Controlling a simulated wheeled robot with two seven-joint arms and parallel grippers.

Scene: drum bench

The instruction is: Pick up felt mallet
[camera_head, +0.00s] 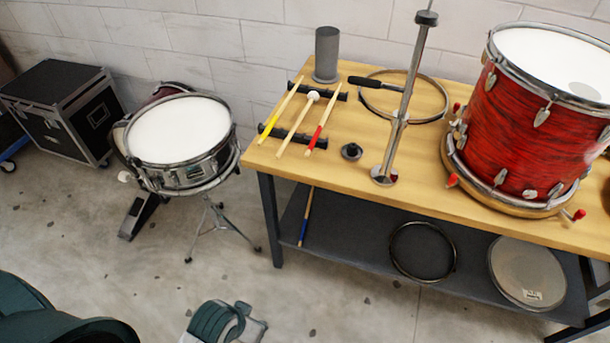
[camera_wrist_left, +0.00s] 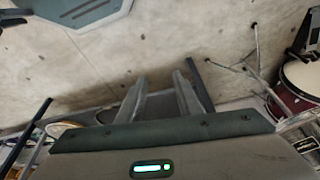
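The felt mallet (camera_head: 300,121) has a pale wooden shaft and a round white head. In the head view it lies across two dark rails near the left end of the wooden bench, between a yellow-banded stick (camera_head: 289,103) and a red-banded stick (camera_head: 323,121). My left gripper (camera_wrist_left: 160,80) shows in the left wrist view with its two fingers apart and nothing between them. It is away from the mallet, with the floor behind its fingers. My right gripper is in neither view.
The wooden bench (camera_head: 408,192) also holds a grey cylinder (camera_head: 327,55), a hoop (camera_head: 438,113), an upright metal stand (camera_head: 404,115) and a red drum (camera_head: 530,120). A snare drum (camera_head: 180,130) stands on the floor left of the bench. A black case (camera_head: 60,108) is behind it.

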